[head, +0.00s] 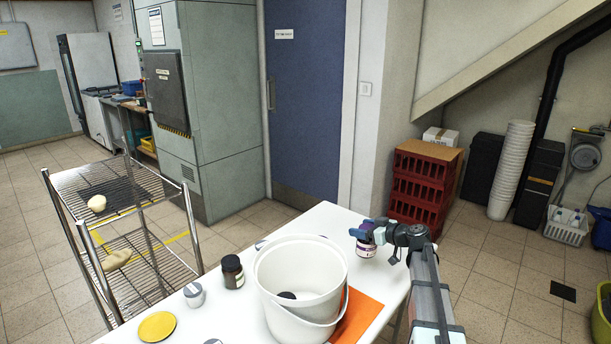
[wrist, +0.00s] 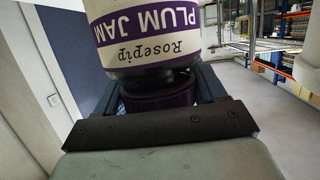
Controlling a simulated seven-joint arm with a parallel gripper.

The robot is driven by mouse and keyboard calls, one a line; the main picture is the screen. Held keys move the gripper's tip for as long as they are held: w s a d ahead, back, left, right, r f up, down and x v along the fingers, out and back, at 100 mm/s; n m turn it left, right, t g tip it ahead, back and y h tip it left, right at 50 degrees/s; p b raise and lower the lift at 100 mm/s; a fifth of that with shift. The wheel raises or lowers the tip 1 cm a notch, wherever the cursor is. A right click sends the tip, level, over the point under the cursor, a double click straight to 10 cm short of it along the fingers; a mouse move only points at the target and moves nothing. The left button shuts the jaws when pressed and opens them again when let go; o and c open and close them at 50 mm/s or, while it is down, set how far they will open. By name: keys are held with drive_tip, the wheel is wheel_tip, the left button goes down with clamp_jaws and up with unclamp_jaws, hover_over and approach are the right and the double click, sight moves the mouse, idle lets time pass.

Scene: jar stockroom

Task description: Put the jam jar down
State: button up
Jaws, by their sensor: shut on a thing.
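The jam jar (head: 367,248) is in my gripper (head: 364,233), over the right end of the white table (head: 335,220). In the wrist view the jar's cream and purple label (wrist: 155,32) reads "Rosepip Plum Jam". Its dark purple lid (wrist: 158,97) is between the fingers, which are shut on it. In the head view the jar hangs lid up below the gripper. I cannot tell whether its base touches the table.
A white bucket (head: 300,268) with a dark thing inside stands left of the jar, beside an orange sheet (head: 359,317). A dark jar (head: 232,272), a grey-lidded jar (head: 194,296) and a yellow disc (head: 157,326) are further left. Red crates (head: 421,185) stand behind.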

drive_tip(key=d+f+m+t+h, duration=0.3)
drive_tip(key=d+f+m+h, duration=0.1)
drive_tip(key=d+m+h, duration=0.5)
drive_tip(key=shift+s+d+r+m+h, duration=0.75)
drive_tip(key=shift+r+h, duration=0.95)
drive_tip(key=shift+r, duration=0.25)
drive_tip(key=shift+n+y, duration=0.3)
drive_tip(key=shift+n, duration=0.05)
drive_tip(key=a+r, duration=0.2)
drive_tip(key=s+a+r, duration=0.1)
drive_tip(key=a+r, duration=0.1)
drive_tip(key=r, duration=0.1)
drive_tip(key=s+a+r, duration=0.1)
drive_tip(key=a+r, duration=0.2)
drive_tip(key=a+r+n+y, duration=0.2)
drive_tip(key=a+r, duration=0.4)
drive_tip(key=a, duration=0.7)
drive_tip(key=shift+s+a+y, duration=0.2)
drive_tip(key=shift+s+y, duration=0.1)
